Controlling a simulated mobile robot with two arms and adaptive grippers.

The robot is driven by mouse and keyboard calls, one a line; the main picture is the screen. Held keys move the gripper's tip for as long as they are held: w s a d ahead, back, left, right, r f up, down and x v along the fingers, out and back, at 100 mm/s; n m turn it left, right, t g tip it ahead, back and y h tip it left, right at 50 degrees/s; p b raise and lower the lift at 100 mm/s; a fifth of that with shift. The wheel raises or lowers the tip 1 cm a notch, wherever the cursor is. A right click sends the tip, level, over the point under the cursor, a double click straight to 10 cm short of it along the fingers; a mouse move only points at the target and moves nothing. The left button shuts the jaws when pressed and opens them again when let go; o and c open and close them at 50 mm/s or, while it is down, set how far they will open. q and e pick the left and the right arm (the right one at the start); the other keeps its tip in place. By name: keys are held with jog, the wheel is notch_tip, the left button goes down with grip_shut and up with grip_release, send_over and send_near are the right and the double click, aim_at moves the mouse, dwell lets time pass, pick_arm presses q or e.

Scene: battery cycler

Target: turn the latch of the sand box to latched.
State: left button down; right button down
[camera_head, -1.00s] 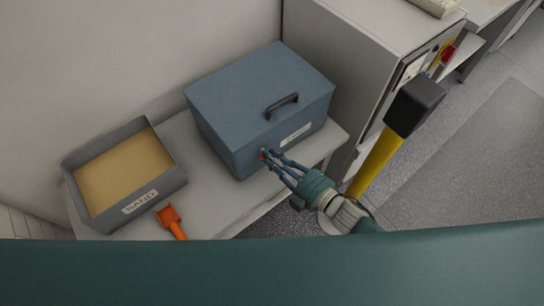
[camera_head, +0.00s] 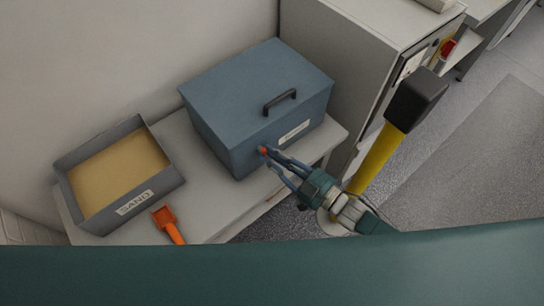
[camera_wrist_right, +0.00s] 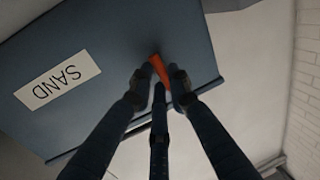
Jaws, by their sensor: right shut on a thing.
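The sand box is a closed blue box (camera_head: 255,95) with a black lid handle (camera_head: 280,101), standing on a light bench. Its front label reads SAND in the right wrist view (camera_wrist_right: 58,79). A small orange-red latch (camera_head: 263,151) sits on its front face, left of the label in the head view. My right gripper (camera_head: 268,157) has its fingers closed around this latch. In the wrist view the latch (camera_wrist_right: 159,70) shows tilted between the fingertips (camera_wrist_right: 160,82), its lower part partly hidden by them. My left gripper is not in view.
An open grey tray of sand (camera_head: 135,205) stands left of the box. An orange scoop (camera_head: 168,224) lies before it. A grey cabinet (camera_head: 345,50) stands right of the box. A yellow post with a black top (camera_head: 416,98) rises close to my right arm.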

jog(key=shift+f+m, duration=0.15)
jog(key=shift+m, duration=0.35)
jog(key=c, duration=1.6)
grip_release()
jog(key=shift+c, duration=0.2)
jog(key=v, duration=1.2)
jog(key=shift+d+f, duration=0.1)
jog(key=shift+f, duration=0.05)
